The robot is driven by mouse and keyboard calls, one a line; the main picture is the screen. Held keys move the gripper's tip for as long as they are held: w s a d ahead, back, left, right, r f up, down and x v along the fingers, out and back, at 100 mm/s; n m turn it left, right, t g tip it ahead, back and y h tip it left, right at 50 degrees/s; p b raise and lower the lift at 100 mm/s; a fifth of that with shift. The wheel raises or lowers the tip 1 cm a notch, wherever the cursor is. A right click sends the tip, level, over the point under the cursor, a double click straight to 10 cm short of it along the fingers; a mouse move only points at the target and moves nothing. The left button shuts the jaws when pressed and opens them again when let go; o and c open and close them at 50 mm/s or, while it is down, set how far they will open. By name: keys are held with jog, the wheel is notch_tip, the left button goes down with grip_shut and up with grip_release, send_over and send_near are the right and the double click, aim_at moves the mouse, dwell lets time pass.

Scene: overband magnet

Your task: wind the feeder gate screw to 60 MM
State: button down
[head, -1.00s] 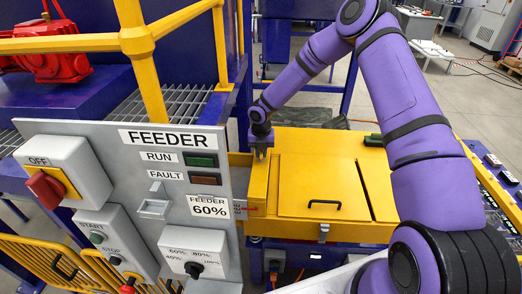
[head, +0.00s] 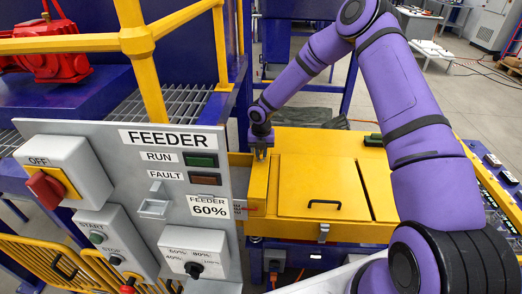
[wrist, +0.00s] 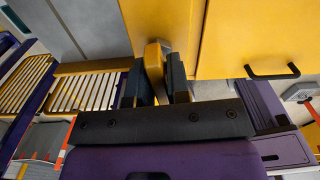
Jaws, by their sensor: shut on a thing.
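My gripper (head: 261,152) points down at the left end of the yellow feeder box (head: 318,178), just behind the grey FEEDER panel. In the wrist view, the two dark fingers of my gripper (wrist: 160,84) are shut on a rounded yellow handle (wrist: 154,60), which appears to be the feeder gate screw's handle. The handle stands out beside the yellow box wall, with a small grey metal part at its base. The screw's thread and any millimetre scale cannot be made out. A small red marking by the box's left end is partly hidden by the panel.
The grey FEEDER panel (head: 138,215) stands in front at the left, with a FEEDER 60% label (head: 209,207), a red switch (head: 45,189) and a black selector knob (head: 194,269). A yellow rail (head: 140,42) rises behind it. A black lid handle (head: 324,203) sticks up from the box.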

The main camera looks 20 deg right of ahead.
dwell(0.4)
jog(key=n, duration=0.4)
jog(key=shift+n, duration=0.4)
jog(key=n, duration=0.4)
jog(key=shift+n, duration=0.4)
jog(key=c, duration=1)
grip_release()
